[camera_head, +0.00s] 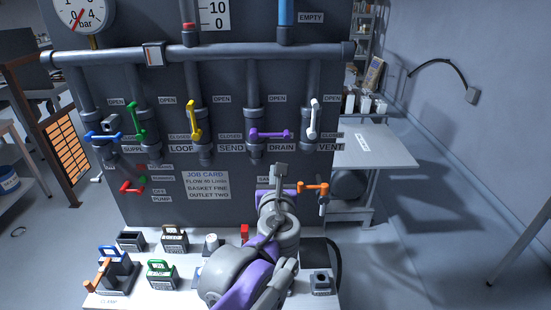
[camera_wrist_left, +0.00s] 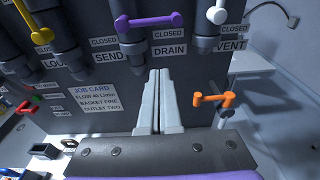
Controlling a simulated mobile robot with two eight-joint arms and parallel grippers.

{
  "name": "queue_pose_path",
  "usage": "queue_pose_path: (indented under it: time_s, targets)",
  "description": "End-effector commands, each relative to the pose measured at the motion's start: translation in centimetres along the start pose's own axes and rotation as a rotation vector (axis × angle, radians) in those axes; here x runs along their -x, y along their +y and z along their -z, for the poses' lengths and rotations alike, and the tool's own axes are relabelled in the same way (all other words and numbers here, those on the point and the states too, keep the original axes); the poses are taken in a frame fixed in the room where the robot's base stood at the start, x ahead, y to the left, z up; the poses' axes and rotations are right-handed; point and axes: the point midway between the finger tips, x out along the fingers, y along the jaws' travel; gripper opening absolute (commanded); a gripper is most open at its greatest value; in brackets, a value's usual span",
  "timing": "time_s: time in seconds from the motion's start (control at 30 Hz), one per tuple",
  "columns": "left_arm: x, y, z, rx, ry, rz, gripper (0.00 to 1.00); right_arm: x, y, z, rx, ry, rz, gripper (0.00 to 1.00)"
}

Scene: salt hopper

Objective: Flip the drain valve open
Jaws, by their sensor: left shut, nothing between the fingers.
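The drain valve has a purple lever (camera_head: 270,134) that lies horizontal on its pipe, level with a CLOSED label and above the DRAIN label (camera_head: 281,148). In the left wrist view the purple lever (camera_wrist_left: 150,20) runs across the top, above the fingers. My left gripper (camera_head: 280,170) is just below the DRAIN label, in front of the panel and apart from the lever. In the left wrist view its two fingers (camera_wrist_left: 159,75) are together with nothing between them. My right gripper is in neither view.
The white vent lever (camera_head: 314,118) stands upright right of the drain lever. A yellow lever (camera_head: 194,120) stands upright to the left. An orange handle (camera_head: 314,188) sticks out right of my left gripper. A bench (camera_head: 130,298) with small boxes is below.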

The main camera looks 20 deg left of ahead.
Motion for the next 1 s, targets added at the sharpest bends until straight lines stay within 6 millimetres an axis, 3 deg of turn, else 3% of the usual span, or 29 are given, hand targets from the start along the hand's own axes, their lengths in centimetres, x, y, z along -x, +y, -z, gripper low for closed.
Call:
queue_pose_path:
  time_s: [0.47,0.53,0.7,1.0]
  targets:
    - [-9.5,0.2,-0.1,0.002,0.0,-0.004,0.0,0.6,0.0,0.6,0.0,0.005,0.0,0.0]
    - [-8.7,0.1,-1.6,0.002,-0.002,-0.001,0.0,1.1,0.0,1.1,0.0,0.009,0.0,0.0]
    - [-8.0,0.1,-3.3,0.002,-0.001,0.0,0.0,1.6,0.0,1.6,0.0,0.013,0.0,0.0]
    - [-7.8,0.1,-3.8,0.002,0.0,-0.001,0.0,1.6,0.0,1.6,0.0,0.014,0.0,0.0]
